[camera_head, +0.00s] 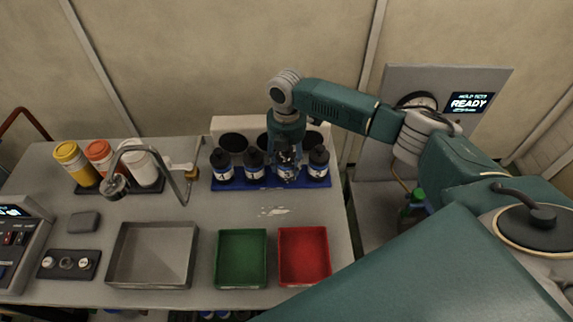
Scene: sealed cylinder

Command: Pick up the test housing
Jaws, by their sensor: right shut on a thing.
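Several dark-capped cylinders with blue-and-white labels stand in a row on a blue rack (255,186) at the back right of the bench. The test housing (287,170) appears to be the third of them from the left. My right gripper (287,158) points down over it and is shut on its upper part, hiding much of the cap. Whether the housing is clear of the rack cannot be told. My left gripper is not in view.
Neighbouring cylinders (253,164) and (319,162) stand close on both sides. A pale block with dark round openings (232,128) is behind. Metal (124,270), green (241,260) and red (304,257) trays lie in front. A faucet-like pipe (172,176) and bottles stand left.

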